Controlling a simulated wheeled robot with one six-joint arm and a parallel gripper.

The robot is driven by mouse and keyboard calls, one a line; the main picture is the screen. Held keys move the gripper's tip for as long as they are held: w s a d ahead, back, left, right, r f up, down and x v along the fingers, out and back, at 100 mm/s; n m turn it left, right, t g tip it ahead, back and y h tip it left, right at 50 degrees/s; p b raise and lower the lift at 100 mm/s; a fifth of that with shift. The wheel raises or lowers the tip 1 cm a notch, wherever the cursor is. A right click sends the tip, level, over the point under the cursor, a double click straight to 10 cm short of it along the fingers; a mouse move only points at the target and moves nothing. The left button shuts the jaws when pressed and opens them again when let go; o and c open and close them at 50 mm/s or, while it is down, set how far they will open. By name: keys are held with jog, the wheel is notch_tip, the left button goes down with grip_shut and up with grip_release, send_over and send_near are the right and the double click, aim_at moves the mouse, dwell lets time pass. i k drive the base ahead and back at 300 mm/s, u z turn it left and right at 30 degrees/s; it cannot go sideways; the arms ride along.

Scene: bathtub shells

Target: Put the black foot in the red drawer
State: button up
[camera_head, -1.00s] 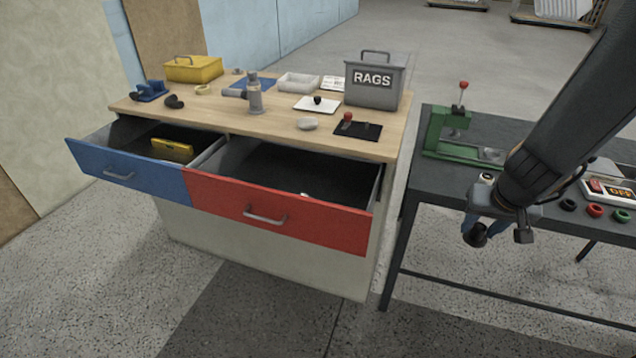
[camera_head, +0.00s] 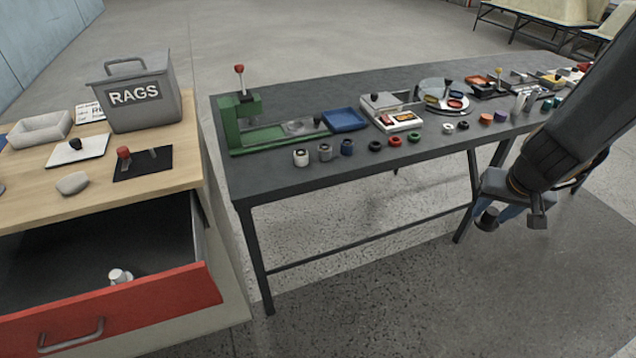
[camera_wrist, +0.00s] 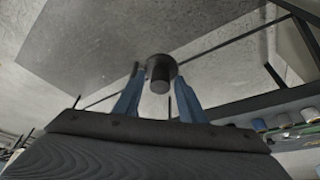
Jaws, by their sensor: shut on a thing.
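The black foot (camera_wrist: 160,74) is a small dark cylinder with a wider flange. It sits between the blue fingertips of my gripper (camera_wrist: 155,92) in the wrist view, and the gripper is shut on it. In the head view the black foot (camera_head: 487,220) shows at the end of my gripper (camera_head: 507,215), at the right, in front of the dark table and over the floor. The red drawer (camera_head: 120,310) is at the lower left, pulled open, its left part cut off by the picture edge. A small whitish piece (camera_head: 119,277) lies inside it.
The dark table (camera_head: 300,190) runs across the middle with a green press (camera_head: 245,125), a blue tray (camera_head: 345,120) and several rings and small parts. A wooden-topped cabinet (camera_head: 185,180) bears the grey RAGS box (camera_head: 140,95). Open floor lies in front of the table.

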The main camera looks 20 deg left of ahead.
aim_at(166, 269)
jog(key=z, duration=0.15)
jog(key=i, duration=0.75)
jog(key=u, duration=1.35)
